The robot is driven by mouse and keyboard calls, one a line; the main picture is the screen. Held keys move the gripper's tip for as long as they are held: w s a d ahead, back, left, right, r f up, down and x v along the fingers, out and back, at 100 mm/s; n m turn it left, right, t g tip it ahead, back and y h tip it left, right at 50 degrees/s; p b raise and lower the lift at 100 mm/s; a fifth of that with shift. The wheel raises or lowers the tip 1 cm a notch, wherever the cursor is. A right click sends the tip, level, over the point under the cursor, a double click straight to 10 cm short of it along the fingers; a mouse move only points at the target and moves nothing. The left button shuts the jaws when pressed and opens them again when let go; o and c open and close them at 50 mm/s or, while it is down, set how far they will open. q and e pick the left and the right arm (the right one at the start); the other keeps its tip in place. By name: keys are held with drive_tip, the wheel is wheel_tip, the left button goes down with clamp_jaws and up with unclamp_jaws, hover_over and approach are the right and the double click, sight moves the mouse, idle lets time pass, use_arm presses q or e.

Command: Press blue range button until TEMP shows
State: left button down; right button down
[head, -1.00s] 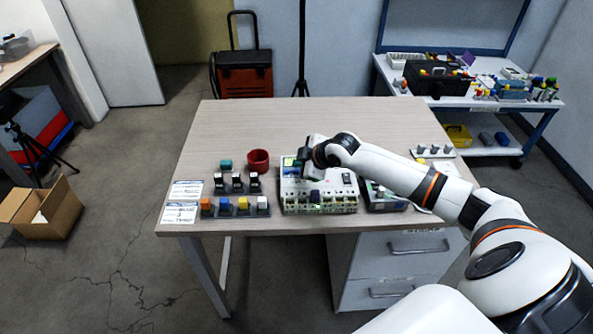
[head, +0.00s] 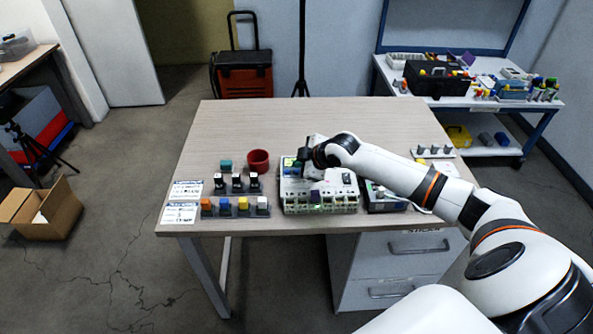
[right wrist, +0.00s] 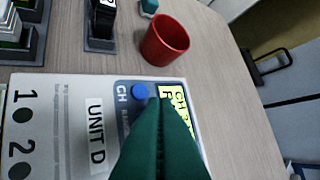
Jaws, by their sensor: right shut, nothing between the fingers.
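The white instrument box labelled UNIT D (head: 318,198) sits near the table's front edge. In the right wrist view its panel (right wrist: 62,120) carries a round blue button (right wrist: 140,90) next to "CH" print. My right gripper (right wrist: 163,103) has green fingers, shut and empty, just right of the blue button and overlapping the display; contact cannot be told. In the head view the right gripper (head: 302,160) is over the box's back left corner. My left gripper is not in view.
A red cup (head: 258,160) stands behind and left of the box. Dark holders with coloured connectors (head: 242,204) and printed cards (head: 181,212) lie further left. Another small device (head: 384,198) stands right of the box under my arm. The table's back half (head: 300,118) is clear.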

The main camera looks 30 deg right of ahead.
drive_tip(key=shift+f, duration=0.1)
idle(0.4)
drive_tip(key=shift+f, duration=0.35)
drive_tip(key=shift+f, duration=0.4)
idle(0.8)
drive_tip(key=shift+r+p, duration=0.8)
drive_tip(key=shift+p, duration=0.1)
drive_tip(key=shift+r, duration=0.1)
wheel_tip(320, 180, up, 5)
drive_tip(key=p, duration=0.5)
